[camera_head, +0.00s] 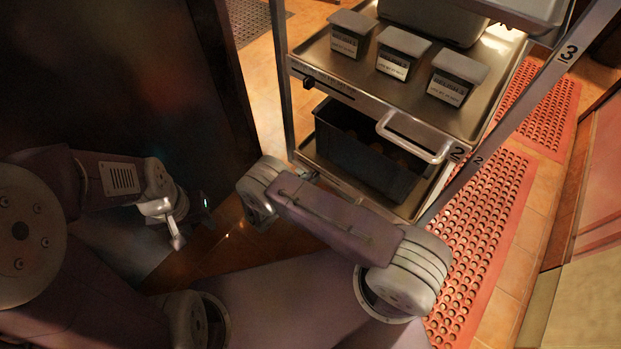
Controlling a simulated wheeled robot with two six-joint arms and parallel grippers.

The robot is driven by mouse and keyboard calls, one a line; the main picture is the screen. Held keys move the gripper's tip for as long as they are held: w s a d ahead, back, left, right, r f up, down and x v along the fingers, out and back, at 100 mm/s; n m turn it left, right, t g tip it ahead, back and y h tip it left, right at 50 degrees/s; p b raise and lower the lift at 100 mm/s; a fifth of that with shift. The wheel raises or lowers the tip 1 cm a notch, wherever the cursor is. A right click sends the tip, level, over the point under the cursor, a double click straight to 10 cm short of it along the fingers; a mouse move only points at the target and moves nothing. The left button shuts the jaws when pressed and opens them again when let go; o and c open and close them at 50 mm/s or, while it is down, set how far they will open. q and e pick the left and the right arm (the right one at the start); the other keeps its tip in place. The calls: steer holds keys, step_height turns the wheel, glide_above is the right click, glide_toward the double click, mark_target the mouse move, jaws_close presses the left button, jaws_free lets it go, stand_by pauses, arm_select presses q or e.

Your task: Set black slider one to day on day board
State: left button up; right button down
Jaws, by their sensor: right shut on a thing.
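My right gripper (308,175) is mostly hidden behind my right wrist, at the left end of the lower shelf's front edge. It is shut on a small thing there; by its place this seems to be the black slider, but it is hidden. The day board on that lower edge shows only in part (345,188). A similar dark board (332,90) runs along the upper shelf's front edge, with a black slider (309,82) at its left end, clear of both grippers. My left gripper (190,220) is open and empty, low on the left, away from the rack.
A metal rack holds several lidded, labelled containers (398,52) on its upper shelf and a dark bin (365,150) on the lower shelf. A curved handle (412,145) juts out at the front right. Red perforated mats (490,220) lie on the tiled floor at right.

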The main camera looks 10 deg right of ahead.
steer(key=c, duration=1.3)
jaws_free()
steer(key=p+v, duration=0.4)
steer(key=v, duration=0.5)
